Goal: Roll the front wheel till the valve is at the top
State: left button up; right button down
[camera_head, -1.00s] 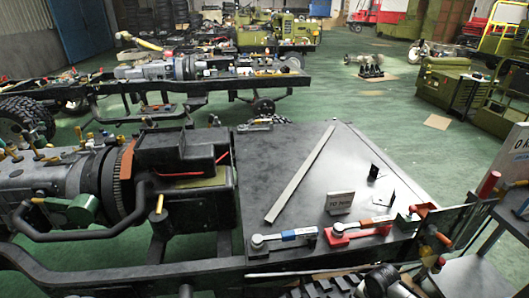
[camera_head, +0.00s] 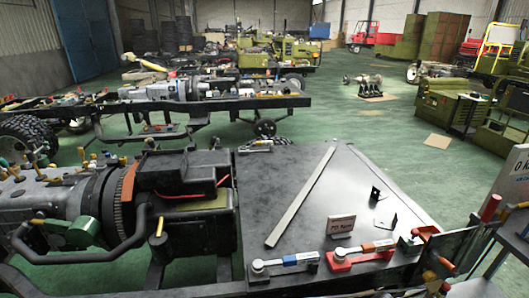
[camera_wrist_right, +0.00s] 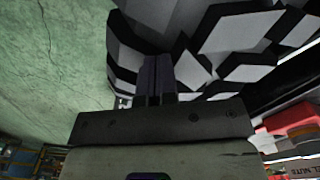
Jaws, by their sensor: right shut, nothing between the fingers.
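In the right wrist view a black tyre with chunky tread blocks (camera_wrist_right: 235,35) fills the upper middle and right. It appears to be the front wheel; its rim and valve are not in view. My right gripper (camera_wrist_right: 156,70) is shut and empty, its dark fingers in front of the tread. I cannot tell whether they touch the rubber. In the head view the wheel is not clearly visible, and neither gripper can be made out there.
The engine (camera_head: 190,185) stands left.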

jog(key=shift+s+a+p, duration=0.15)
jog(key=shift+a+p, duration=0.5)
jog(key=shift+a, duration=0.4)
jog(key=shift+a+p, duration=0.15)
jog(key=shift+p, duration=0.15)
jog(key=shift+s+a, duration=0.1)
jog(key=shift+a, duration=0.2)
jog(key=shift+s+a+f+p, duration=0.1)
jog(key=shift+a+f+p, duration=0.05)
jog(key=shift+a+p, duration=0.3)
jog(key=shift+s+a+f+p, duration=0.1)
jog(key=shift+a+f+p, duration=0.05)
jog(key=shift+a+p, duration=0.25)
jog(key=shift+a+f, duration=0.1)
jog(key=shift+a, duration=0.1)
